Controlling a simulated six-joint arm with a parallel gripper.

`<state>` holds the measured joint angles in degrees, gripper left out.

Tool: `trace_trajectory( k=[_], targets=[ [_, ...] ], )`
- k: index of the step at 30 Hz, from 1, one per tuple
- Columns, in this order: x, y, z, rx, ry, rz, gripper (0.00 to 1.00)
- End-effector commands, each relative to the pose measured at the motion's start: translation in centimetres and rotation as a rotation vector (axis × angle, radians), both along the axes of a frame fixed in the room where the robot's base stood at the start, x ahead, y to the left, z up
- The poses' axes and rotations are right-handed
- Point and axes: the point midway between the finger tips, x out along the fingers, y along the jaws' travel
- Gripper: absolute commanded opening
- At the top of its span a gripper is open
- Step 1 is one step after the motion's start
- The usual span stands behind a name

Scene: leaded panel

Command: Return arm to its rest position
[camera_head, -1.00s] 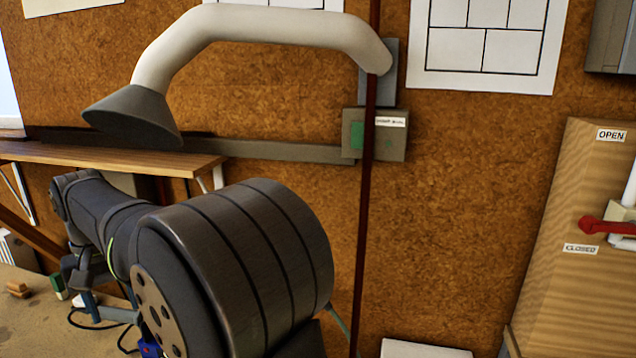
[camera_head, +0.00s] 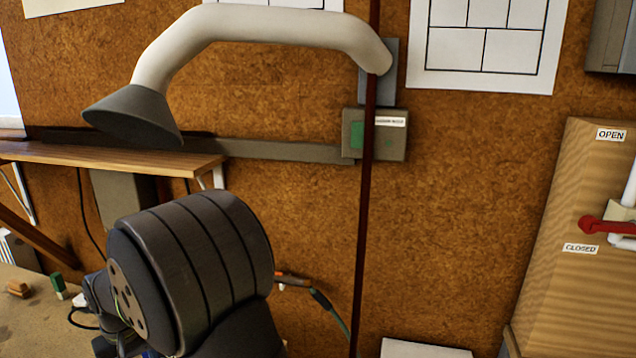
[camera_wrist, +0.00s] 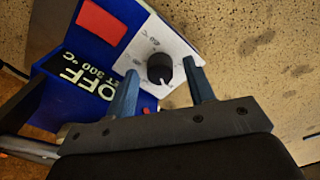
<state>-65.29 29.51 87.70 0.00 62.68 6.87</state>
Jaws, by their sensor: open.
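My gripper (camera_wrist: 164,92) is open in the wrist view, its two fingers apart with nothing between them. Beyond the fingertips is a blue box (camera_wrist: 60,95) with a white panel, a black knob (camera_wrist: 160,68) and a red patch. A label on the box reads OFF and a temperature in °C. I cannot tell whether a finger touches the box. In the head view my arm's large dark joint fills the lower middle, and the gripper is hidden there.
A fume hood arm (camera_head: 260,22) with a grey cone hangs over a wooden shelf (camera_head: 110,158). A dark red vertical pole (camera_head: 362,220) stands right of my arm. A green block (camera_head: 59,285) lies on the bench (camera_head: 30,320). A wooden cabinet with a red-handled valve (camera_head: 605,226) is at right.

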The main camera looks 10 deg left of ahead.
Motion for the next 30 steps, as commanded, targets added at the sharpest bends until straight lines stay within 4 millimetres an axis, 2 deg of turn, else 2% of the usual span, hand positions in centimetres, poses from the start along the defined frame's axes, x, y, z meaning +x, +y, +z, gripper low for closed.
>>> trace_trajectory(
  k=[15,30],
  targets=[
    [0.0,0.0,0.0,-0.002,0.0,0.422,0.49],
    [0.0,0.0,10.4,0.001,-0.002,0.411,0.49]
  ],
)
